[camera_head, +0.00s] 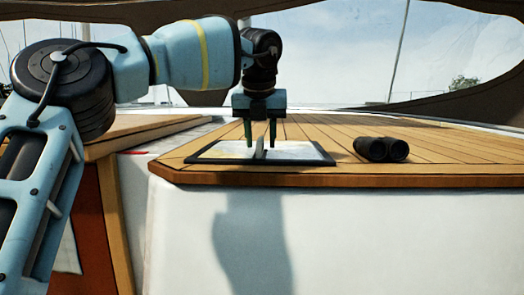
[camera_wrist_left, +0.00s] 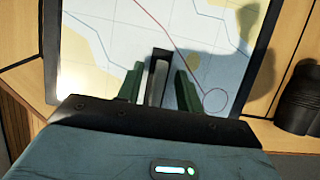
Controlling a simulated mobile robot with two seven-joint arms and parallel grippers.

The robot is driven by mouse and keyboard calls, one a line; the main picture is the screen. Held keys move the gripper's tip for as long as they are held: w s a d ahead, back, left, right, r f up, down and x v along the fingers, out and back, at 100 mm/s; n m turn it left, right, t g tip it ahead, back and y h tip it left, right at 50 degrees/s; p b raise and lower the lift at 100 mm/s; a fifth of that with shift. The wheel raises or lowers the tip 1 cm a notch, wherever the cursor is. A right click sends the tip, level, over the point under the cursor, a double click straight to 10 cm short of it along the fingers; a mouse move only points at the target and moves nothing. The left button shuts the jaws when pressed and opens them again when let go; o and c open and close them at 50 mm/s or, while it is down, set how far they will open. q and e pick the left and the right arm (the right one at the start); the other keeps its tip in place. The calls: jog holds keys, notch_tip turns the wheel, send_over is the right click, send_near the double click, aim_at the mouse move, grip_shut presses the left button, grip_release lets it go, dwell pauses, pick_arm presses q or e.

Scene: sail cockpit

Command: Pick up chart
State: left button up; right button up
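The chart (camera_head: 215,150) is a flat map sheet with a dark border, lying on the wooden deck near its front edge. Its pale sea and yellow land fill much of the left wrist view (camera_wrist_left: 215,55). A thin upright handle (camera_head: 259,148) stands up from it, also seen between my fingers in the left wrist view (camera_wrist_left: 158,80). My left gripper (camera_head: 260,143) points straight down over the chart. Its two green fingers (camera_wrist_left: 159,70) stand on either side of the handle, with a narrow gap on each side, so it is open. My right gripper is in neither view.
Black binoculars (camera_head: 381,149) lie on the deck right of the chart, and show at the right of the left wrist view (camera_wrist_left: 300,98). The wooden deck (camera_head: 440,152) is clear beyond them. A white vertical wall (camera_head: 390,235) drops below the deck edge.

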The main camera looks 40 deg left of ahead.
pick_arm(q)
jog(key=shift+c, duration=0.6)
grip_shut()
jog(key=shift+r, duration=0.15)
